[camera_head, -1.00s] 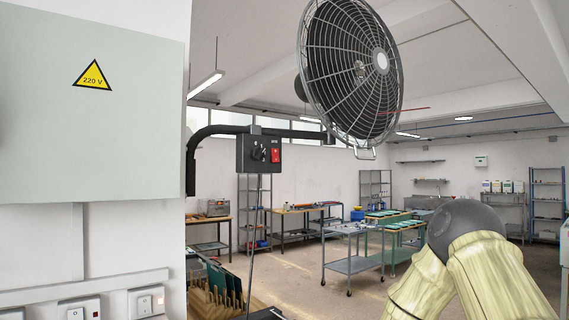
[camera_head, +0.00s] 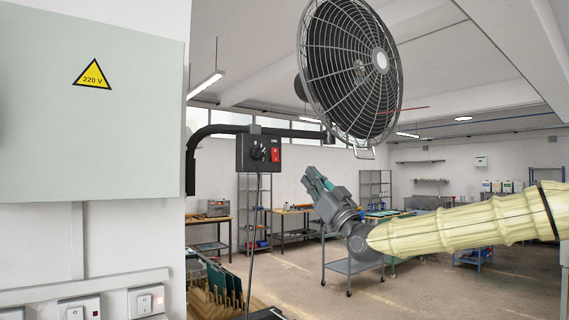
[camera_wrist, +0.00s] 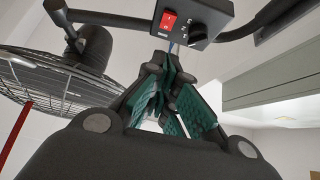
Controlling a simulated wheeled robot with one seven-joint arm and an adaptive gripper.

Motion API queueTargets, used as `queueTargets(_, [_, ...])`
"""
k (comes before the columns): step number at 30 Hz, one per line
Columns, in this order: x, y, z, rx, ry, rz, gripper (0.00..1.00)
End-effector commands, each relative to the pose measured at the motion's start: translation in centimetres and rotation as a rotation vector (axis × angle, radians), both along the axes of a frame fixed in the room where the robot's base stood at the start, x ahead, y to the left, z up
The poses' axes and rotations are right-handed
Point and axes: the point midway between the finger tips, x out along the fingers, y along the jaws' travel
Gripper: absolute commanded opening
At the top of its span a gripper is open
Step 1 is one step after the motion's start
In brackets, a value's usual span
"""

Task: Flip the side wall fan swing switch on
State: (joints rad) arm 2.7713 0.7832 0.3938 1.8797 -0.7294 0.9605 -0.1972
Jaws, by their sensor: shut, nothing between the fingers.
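The wall fan (camera_head: 350,68) hangs on a black bracket, with a black control box (camera_head: 258,153) below its arm. The box carries a red rocker switch (camera_head: 275,156) and a dark knob (camera_head: 257,154); a small control between them is too small to read. The wrist view also shows the box (camera_wrist: 214,12), red rocker (camera_wrist: 168,21) and knob (camera_wrist: 197,33). My gripper (camera_head: 309,177) is shut and empty, to the right of and slightly below the box in the head view. In the wrist view its fingertips (camera_wrist: 169,62) appear just below the box; the exact gap is unclear.
The fan's wire cage hangs above my gripper. A grey electrical cabinet (camera_head: 90,100) and wall switches (camera_head: 146,302) are at left. Slotted wooden racks (camera_head: 215,295) stand below the box. Tables and a trolley (camera_head: 350,267) stand further back.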

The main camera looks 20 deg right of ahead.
Motion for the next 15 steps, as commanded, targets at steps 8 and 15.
queueTargets(8, [0.0, 0.0, 0.0, 0.0, 0.001, 0.0, 0.0])
queueTargets(15, [1.1, 0.5, 1.1, -0.001, 0.002, 0.001, 0.0])
